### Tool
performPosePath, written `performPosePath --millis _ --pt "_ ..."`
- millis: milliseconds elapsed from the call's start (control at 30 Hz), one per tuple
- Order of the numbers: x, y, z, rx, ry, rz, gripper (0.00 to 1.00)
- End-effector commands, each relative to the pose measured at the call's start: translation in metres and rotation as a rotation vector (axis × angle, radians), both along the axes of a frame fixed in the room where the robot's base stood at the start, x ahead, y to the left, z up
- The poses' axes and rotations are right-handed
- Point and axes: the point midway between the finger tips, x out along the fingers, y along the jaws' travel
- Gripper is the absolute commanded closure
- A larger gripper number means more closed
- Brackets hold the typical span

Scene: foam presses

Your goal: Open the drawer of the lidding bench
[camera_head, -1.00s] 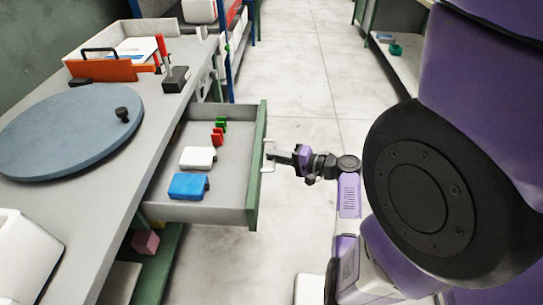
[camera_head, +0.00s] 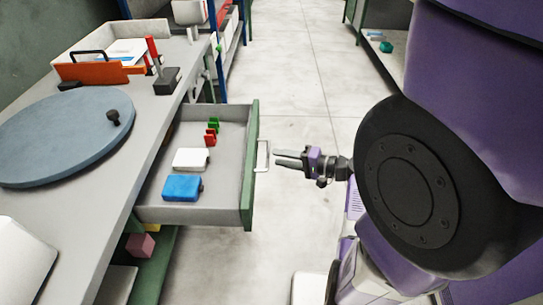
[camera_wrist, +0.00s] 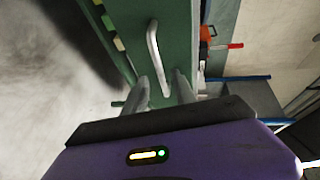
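The drawer (camera_head: 246,170) of the lidding bench (camera_head: 60,215) stands pulled out, with its inside showing. Its green front bears a pale bar handle (camera_head: 263,156), which also shows in the wrist view (camera_wrist: 157,56). My gripper (camera_head: 277,158) is just right of the handle in the head view, apart from it. Its two fingers are parted and nothing is between them. In the wrist view the fingertips (camera_wrist: 160,82) point at the drawer front, with the handle's end between or just beyond them.
The drawer holds a blue box (camera_head: 182,188), a white box (camera_head: 190,159) and small red (camera_head: 210,137) and green (camera_head: 213,123) pieces. A round blue-grey disc (camera_head: 60,130) lies on the bench top. The floor (camera_head: 300,100) right of the drawer is clear.

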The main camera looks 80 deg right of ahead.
Motion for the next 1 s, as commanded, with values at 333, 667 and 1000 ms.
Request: performPosePath --millis 333,667,1000 --pt "-0.024 0.008 0.005 0.000 -0.001 0.001 0.67" --pt "-0.024 0.008 0.005 0.000 -0.001 0.001 0.67" --pt "-0.030 -0.006 0.001 -0.006 0.019 -0.064 0.67"
